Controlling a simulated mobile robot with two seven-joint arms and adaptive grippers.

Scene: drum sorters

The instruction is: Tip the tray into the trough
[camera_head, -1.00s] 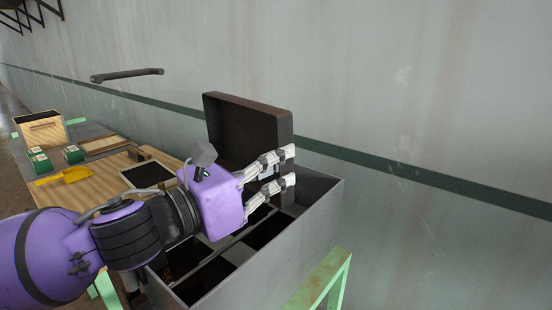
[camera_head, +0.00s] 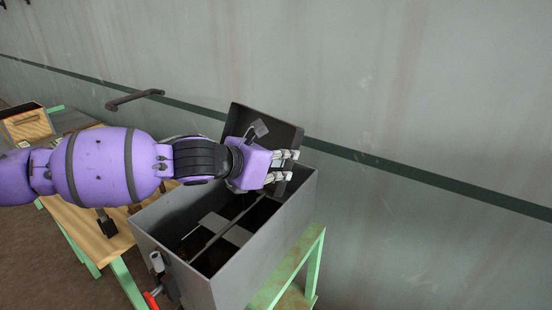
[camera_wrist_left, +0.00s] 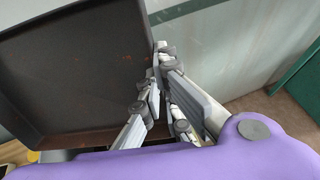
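The tray (camera_head: 243,120) is dark, shallow and rimmed. It stands steeply tilted above the back of the grey trough (camera_head: 262,250), its inside facing me. My left gripper (camera_head: 284,166) is at the tray's right edge, fingers closed on the rim. The left wrist view shows the tray (camera_wrist_left: 80,70) at left, with the left gripper's fingers (camera_wrist_left: 160,72) at its edge. The visible part of the tray's inside looks empty. My left arm hides its lower part. The trough is open on top, with a divider bar and dark and light patches inside. My right gripper is out of view.
A wooden-topped table (camera_head: 88,225) with green legs stands left, with a wooden box (camera_head: 28,125) at its far end. A green stand (camera_head: 300,270) supports the trough. A dark wall handle (camera_head: 135,98) juts out behind. A red-handled part (camera_head: 151,299) is at the trough's near left.

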